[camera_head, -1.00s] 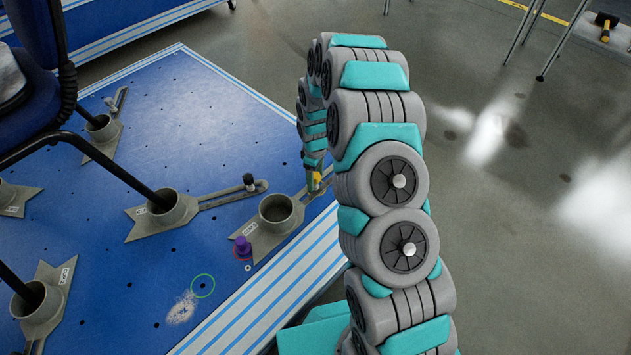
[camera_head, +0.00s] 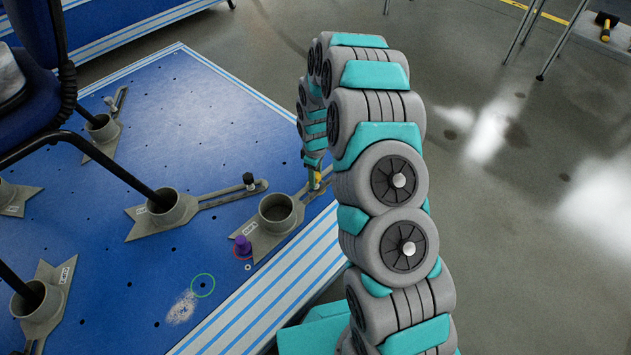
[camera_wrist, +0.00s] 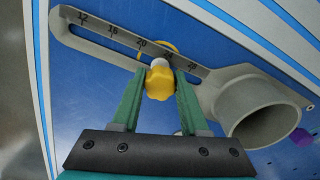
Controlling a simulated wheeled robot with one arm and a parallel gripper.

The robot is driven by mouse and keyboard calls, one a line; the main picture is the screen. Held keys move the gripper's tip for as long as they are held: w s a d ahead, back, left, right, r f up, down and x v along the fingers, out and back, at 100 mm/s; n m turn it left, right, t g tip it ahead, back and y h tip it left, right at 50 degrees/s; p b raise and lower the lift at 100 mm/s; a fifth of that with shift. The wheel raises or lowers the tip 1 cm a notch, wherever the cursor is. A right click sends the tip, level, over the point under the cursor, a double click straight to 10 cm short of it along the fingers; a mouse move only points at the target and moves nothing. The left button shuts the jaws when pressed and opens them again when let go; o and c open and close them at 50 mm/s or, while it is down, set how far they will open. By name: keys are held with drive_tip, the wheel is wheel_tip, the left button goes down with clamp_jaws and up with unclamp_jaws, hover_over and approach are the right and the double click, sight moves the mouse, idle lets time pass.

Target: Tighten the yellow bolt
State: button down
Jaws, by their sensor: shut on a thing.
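The yellow bolt (camera_wrist: 159,84) is a lobed knob with a pale tip, between the two green fingers of my gripper (camera_wrist: 160,76). The fingers are shut on its sides. It stands at the slotted arm of a grey bracket (camera_wrist: 98,28), near the 20 and 24 marks. A thin yellow ring shows just behind it. In the head view the bolt (camera_head: 317,177) is mostly hidden by my gripper (camera_head: 316,183), at the right edge of the blue platform. The bracket's round cup (camera_head: 281,211) is empty.
A purple knob (camera_head: 242,245) with a red ring stands beside the bracket, and a green ring (camera_head: 203,285) lies nearby. Another bracket with a black bolt (camera_head: 249,180) holds a chair leg (camera_head: 115,170). The front right of the blue platform (camera_head: 150,315) is mostly clear.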

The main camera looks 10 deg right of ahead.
drive_tip(key=m, duration=0.4)
drive_tip(key=shift+c, duration=2.2)
unclamp_jaws()
